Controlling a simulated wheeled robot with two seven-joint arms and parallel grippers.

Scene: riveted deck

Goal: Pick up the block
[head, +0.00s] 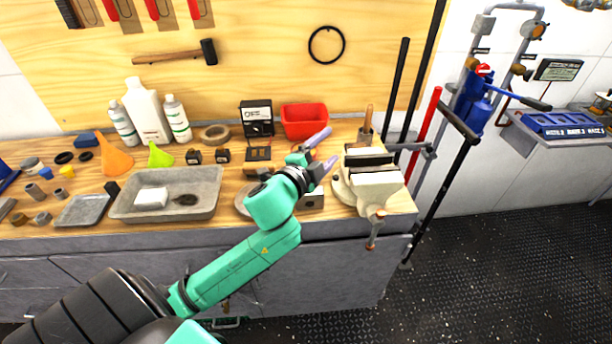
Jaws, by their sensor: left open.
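My left gripper (328,148) is open and empty over the right part of the workbench (230,225), its pale purple fingers spread and pointing right. A small grey metal block (313,201) with a dark round hole sits on the bench just below the gripper in the picture, left of the vise; the gripper partly covers it. A white block (151,197) lies in the grey tray (206,203) at the left. A blue block (87,140) lies near the wall. I cannot tell which of these is the task's block. My right gripper is not in view.
A large cream vise (377,190) stands right of my gripper at the bench's edge. A red bin (304,120) and a black box (257,118) stand behind. White bottles (148,110), funnels and small parts crowd the left side. Rods lean at the bench's right end.

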